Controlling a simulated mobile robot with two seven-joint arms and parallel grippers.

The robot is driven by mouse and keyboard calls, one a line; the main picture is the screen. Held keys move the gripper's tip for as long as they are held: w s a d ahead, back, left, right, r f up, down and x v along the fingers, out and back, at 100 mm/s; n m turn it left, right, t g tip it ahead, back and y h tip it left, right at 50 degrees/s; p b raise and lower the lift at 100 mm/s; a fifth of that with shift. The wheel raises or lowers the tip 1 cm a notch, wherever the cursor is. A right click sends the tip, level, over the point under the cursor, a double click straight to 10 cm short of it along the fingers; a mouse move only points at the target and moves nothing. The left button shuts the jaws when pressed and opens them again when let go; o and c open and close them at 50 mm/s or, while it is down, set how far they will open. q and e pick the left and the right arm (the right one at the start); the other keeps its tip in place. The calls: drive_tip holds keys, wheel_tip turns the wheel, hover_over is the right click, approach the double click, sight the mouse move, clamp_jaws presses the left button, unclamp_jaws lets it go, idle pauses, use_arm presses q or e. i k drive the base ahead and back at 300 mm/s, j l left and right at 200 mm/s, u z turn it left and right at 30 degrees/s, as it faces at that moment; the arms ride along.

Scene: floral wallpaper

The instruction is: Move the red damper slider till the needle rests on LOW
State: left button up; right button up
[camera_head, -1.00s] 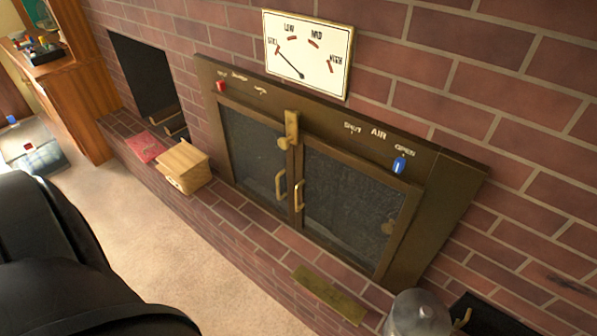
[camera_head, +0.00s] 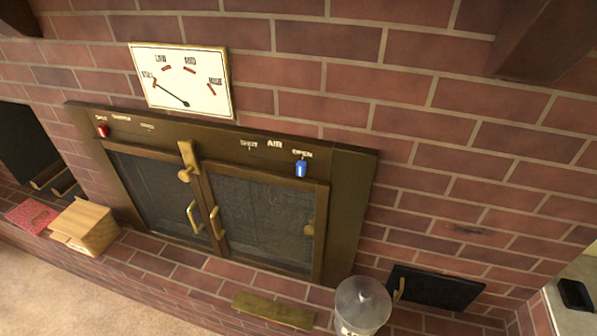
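The red damper slider (camera_head: 103,131) sits at the left end of its slot on the brass fireplace frame, by the SHUT label. The white gauge (camera_head: 180,80) hangs on the brick above. Its needle (camera_head: 172,94) points up and left, toward the STILL mark. LOW, MID and HIGH follow to the right. A blue air slider (camera_head: 301,168) sits at the OPEN end of the AIR slot on the right. Neither of my grippers is in view.
Two glass doors (camera_head: 262,222) are closed, with a brass latch (camera_head: 187,159) at their top. On the hearth are a wooden box (camera_head: 86,227), a red flat item (camera_head: 32,215), a brass plate (camera_head: 273,310) and a grey lidded canister (camera_head: 361,304). A dark hatch (camera_head: 440,289) is at right.

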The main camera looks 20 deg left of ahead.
sight(103, 129)
drive_tip(key=u, duration=1.7)
